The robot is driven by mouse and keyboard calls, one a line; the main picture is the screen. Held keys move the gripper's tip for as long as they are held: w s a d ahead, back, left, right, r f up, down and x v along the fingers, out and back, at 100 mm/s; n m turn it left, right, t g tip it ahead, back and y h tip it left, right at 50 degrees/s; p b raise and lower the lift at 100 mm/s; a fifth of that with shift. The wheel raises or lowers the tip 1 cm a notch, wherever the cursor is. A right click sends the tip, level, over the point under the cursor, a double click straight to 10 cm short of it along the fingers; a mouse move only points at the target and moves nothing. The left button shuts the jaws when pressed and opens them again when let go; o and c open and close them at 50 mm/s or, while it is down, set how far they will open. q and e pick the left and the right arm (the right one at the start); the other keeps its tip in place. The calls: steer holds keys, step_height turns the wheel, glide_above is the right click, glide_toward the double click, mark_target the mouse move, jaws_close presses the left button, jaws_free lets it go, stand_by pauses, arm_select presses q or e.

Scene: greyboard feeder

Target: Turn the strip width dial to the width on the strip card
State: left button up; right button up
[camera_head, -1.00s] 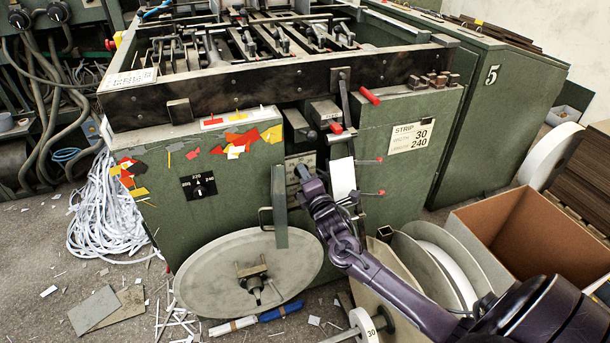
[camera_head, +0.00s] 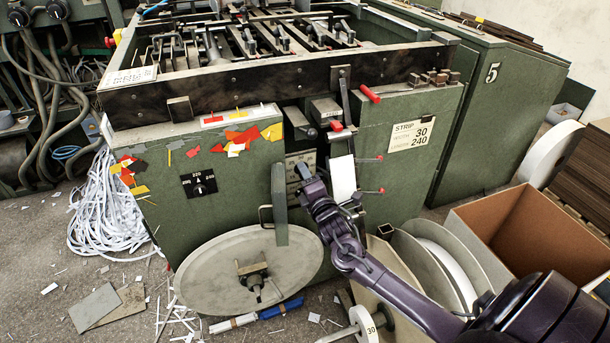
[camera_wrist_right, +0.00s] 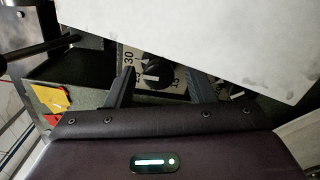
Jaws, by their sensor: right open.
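The strip card (camera_head: 411,134) on the machine's green front reads width 30 and length 240. The strip width dial (camera_wrist_right: 155,66) is a black knob on a pale scale plate, with 30 legible at the left in the right wrist view. A white mark shows on the knob; which number it points to is unclear. In the head view the scale plate (camera_head: 301,160) is partly hidden by my right gripper (camera_head: 305,176). That gripper (camera_wrist_right: 160,82) is open, one finger toward each side of the knob; contact cannot be told. My left gripper is out of view.
A hanging white sheet (camera_head: 342,179) is close right of my right gripper and covers much of the wrist view (camera_wrist_right: 220,35). Red-tipped levers (camera_head: 370,159) stick out beside it. A green upright plate (camera_head: 279,205) is at its left. A separate length dial (camera_head: 198,183) is further left.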

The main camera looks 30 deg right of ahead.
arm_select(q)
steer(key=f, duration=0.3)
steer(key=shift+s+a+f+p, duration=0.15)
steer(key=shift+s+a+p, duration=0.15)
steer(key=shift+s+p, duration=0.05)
arm_select(e)
steer(key=v, duration=0.6)
steer(key=shift+s, duration=0.2)
steer(key=shift+a, duration=0.1)
